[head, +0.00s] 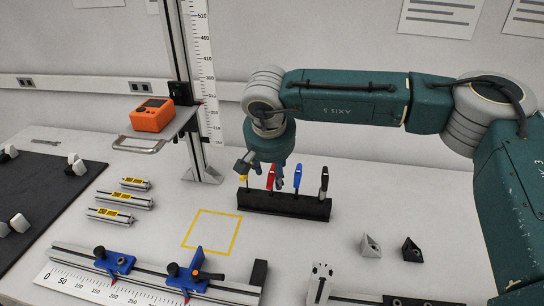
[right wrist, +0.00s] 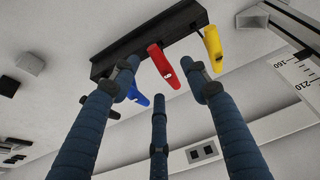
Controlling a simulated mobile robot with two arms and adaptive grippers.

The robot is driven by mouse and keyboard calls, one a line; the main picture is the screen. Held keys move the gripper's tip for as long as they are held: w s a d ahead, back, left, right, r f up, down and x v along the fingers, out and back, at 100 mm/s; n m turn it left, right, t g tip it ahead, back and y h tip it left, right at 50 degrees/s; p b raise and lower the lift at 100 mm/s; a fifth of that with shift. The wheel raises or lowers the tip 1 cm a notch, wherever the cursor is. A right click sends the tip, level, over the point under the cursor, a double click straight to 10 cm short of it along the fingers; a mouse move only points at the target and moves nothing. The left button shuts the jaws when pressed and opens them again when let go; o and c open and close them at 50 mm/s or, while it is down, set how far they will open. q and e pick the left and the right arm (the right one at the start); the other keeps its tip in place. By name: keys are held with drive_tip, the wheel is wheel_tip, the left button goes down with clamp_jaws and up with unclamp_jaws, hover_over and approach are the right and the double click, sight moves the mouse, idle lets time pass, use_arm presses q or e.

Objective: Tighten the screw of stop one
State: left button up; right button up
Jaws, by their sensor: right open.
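A scale rail (head: 150,275) runs along the table's front left and carries two blue stops. The left stop (head: 113,262) has a black knob. The right stop (head: 190,274) has a black knob and an orange-red part beside it. I cannot tell which is stop one. A black tool holder (head: 285,207) holds upright tools with yellow (head: 243,180), red (head: 271,177), blue (head: 298,176) and black (head: 324,180) handles. My right gripper (head: 277,174) is open, pointing down over the holder near the red handle. In the right wrist view the red handle (right wrist: 162,68) shows between the fingers. My left gripper is out of view.
A yellow square outline (head: 212,232) is empty. Several labelled cylinders (head: 124,199) lie left of it. An orange device (head: 152,115) sits on a shelf by a vertical scale (head: 204,70). Two small angled blocks (head: 390,247) stand at right. A dark mat (head: 40,190) lies at far left.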

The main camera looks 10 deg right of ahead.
sight(273, 175)
drive_tip(key=p+x, duration=0.1)
drive_tip(key=x, duration=0.3)
drive_tip(key=shift+w+f, duration=0.1)
drive_tip(key=shift+w, duration=0.1)
drive_tip(key=shift+f, duration=0.4)
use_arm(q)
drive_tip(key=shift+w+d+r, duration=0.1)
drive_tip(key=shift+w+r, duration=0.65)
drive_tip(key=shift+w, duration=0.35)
use_arm(e)
drive_tip(key=shift+w+f, duration=0.15)
drive_tip(key=shift+d, duration=0.1)
